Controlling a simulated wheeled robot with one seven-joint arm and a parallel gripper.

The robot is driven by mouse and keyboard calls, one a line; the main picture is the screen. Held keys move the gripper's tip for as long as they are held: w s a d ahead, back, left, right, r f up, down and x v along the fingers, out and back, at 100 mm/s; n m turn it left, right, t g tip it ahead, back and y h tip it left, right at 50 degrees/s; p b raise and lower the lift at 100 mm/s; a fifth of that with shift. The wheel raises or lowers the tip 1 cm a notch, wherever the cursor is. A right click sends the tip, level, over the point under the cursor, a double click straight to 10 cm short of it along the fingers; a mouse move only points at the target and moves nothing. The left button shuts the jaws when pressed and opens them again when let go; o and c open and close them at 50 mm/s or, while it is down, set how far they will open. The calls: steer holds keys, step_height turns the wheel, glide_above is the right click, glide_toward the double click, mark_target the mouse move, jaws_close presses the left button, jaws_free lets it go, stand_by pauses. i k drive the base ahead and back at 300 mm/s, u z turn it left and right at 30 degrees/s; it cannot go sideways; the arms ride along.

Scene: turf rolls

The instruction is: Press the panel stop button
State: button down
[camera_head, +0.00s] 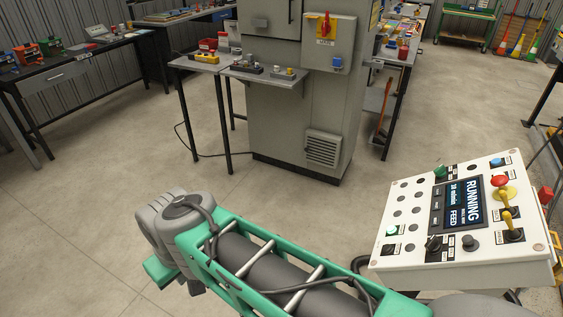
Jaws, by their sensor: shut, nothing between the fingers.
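A white control panel (400,265) stands tilted at the lower right. Its screen (463,201) reads RUNNING and FEED, turned sideways. A red mushroom button (500,181) with a yellow collar stands raised at the screen's right. Below it is a yellow lever or key-like part (507,217). A lit green button (392,231), a darker green button (440,172), a blue button (496,162) and black knobs are also on the face. The small labels are too small to read, so I cannot confirm which button is marked stop. My arm crosses the lower middle; my gripper is not visible.
A grey cabinet (273,110) with a red-and-yellow switch (325,27) stands behind. Small side tables (199,62) stand at its left. A dark workbench (80,68) is at the far left. Open concrete floor lies between the cabinet and the panel.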

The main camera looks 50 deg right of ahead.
mark_target(387, 247)
steer(key=z, duration=1.55)
steer(key=k, duration=0.45)
steer(key=z, duration=1.5)
